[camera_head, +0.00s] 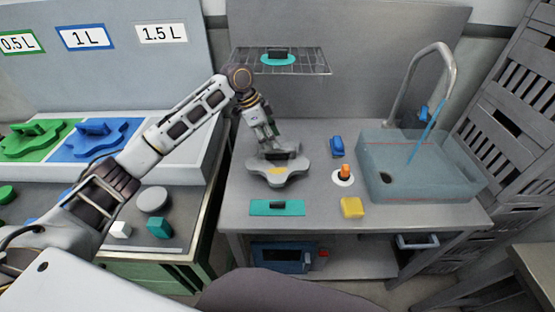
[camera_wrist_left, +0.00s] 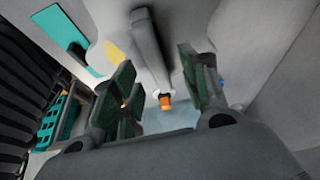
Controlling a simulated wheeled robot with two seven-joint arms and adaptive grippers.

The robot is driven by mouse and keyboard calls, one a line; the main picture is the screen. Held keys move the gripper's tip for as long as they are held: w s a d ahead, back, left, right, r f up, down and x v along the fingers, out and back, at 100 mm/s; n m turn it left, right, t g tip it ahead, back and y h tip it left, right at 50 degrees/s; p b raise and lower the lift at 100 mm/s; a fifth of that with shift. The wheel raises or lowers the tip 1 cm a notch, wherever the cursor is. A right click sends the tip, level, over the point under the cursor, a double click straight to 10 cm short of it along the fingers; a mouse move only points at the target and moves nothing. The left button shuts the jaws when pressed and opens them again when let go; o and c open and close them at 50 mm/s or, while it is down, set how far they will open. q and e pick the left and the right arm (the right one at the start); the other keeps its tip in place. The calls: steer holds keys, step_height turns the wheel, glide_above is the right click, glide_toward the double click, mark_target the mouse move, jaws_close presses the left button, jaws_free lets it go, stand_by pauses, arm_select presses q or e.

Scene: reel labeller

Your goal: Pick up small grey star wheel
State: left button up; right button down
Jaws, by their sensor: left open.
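The small grey star wheel (camera_head: 290,178) lies flat on the grey table, left of the sink. It has rounded lobes, a yellow mark and a raised bar handle on top. My left gripper (camera_head: 270,146) is right above it, at the handle. In the left wrist view the open fingers (camera_wrist_left: 157,62) stand on either side of the grey handle (camera_wrist_left: 147,38), with a gap visible beside it. I cannot tell whether a finger touches it. The gripper partly hides the wheel's far side in the head view. My right gripper is not in view.
A teal plate (camera_head: 262,208) lies in front of the wheel. A blue block (camera_head: 337,147), an orange-topped piece (camera_head: 345,172) and a yellow block (camera_head: 352,208) are to its right, before the sink (camera_head: 440,187). A wire shelf (camera_head: 305,66) hangs behind, above the table.

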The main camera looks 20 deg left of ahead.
mark_target(277, 150)
arm_select(q)
steer(key=shift+s+d+x, duration=0.1)
steer(key=shift+d+x, duration=0.05)
steer(key=shift+x, duration=0.9)
steer(key=shift+s+d+x, duration=0.1)
steer(key=shift+d+x, duration=0.05)
steer(key=shift+x, duration=0.9)
steer(key=shift+d+f+p, duration=0.15)
steer(key=shift+f+p, duration=0.15)
steer(key=shift+f, duration=0.05)
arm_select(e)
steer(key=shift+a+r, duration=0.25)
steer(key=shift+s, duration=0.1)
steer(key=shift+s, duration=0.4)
arm_select(q)
steer(key=shift+f, duration=0.1)
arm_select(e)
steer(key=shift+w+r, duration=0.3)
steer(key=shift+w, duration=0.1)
arm_select(q)
steer(key=shift+f+p, duration=0.1)
steer(key=shift+p, duration=0.35)
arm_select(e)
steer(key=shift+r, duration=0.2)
arm_select(q)
steer(key=shift+c, duration=0.4)
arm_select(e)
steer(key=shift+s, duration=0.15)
